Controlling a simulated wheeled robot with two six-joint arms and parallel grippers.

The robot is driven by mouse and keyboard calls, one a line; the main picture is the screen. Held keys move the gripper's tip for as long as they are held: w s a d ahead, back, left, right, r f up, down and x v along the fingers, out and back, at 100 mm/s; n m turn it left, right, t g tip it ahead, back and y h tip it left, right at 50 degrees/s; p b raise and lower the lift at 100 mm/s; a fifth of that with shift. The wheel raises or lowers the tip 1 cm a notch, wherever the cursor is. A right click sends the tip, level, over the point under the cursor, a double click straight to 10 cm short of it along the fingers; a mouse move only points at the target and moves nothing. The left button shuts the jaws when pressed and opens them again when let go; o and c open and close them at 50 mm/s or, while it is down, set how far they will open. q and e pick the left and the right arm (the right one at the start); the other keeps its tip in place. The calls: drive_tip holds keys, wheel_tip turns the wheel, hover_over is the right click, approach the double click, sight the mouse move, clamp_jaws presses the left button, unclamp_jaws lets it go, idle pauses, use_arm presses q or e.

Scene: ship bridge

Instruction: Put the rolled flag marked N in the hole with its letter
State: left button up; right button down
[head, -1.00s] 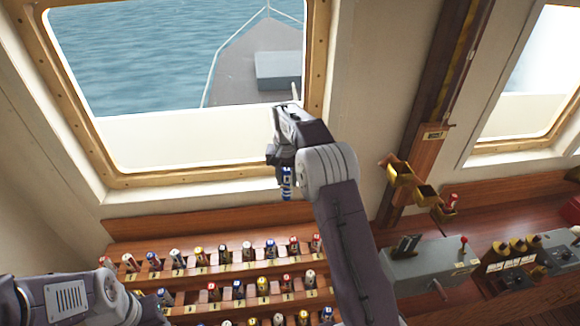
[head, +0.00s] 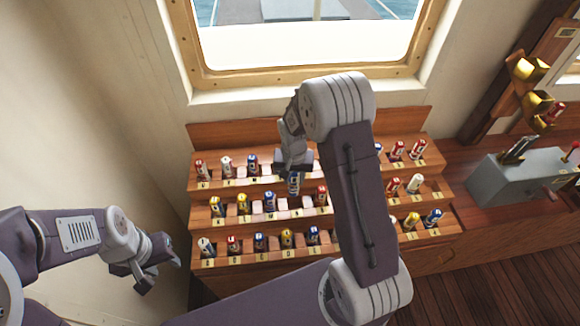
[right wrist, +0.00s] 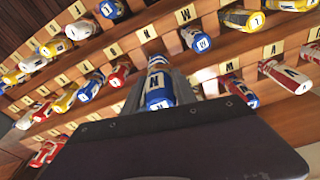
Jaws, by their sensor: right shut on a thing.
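My right gripper (head: 292,162) is shut on a rolled flag (head: 294,184) with blue and white bands. In the right wrist view its blue end shows a white patch with the letter N (right wrist: 155,82). The gripper holds the flag over the middle of the stepped wooden rack (head: 322,262). My right forearm hides part of the rack behind it. I cannot tell whether the flag's far end touches the rack. My left gripper (head: 150,270) is open and empty, left of the rack.
Several other rolled flags, such as a red one (head: 200,168), stand in the rack's three rows above small letter labels. Pale empty places show in the middle. A grey lever box (head: 515,180) and brass fittings (head: 535,100) are at right. The window is behind.

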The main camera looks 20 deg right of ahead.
sight(297, 214)
drive_tip(key=shift+d+f+b, duration=0.1)
drive_tip(key=shift+f+b, duration=0.25)
drive_tip(key=shift+f, duration=0.5)
drive_tip(key=shift+d+f, duration=0.25)
drive_tip(key=shift+d, duration=0.35)
drive_tip(key=shift+a+f+b, duration=0.2)
drive_tip(key=shift+a+b, duration=0.2)
drive_tip(key=shift+f, duration=0.3)
wheel_tip(297, 214, down, 8)
drive_tip(key=b, duration=0.7)
drive_tip(key=shift+d+f, duration=0.15)
drive_tip(key=shift+f, duration=0.05)
use_arm(q)
wheel_tip(297, 214, down, 9)
drive_tip(key=d, duration=0.1)
drive_tip(key=shift+f, duration=0.2)
drive_tip(key=shift+s+d, duration=0.1)
drive_tip(key=shift+s, duration=0.05)
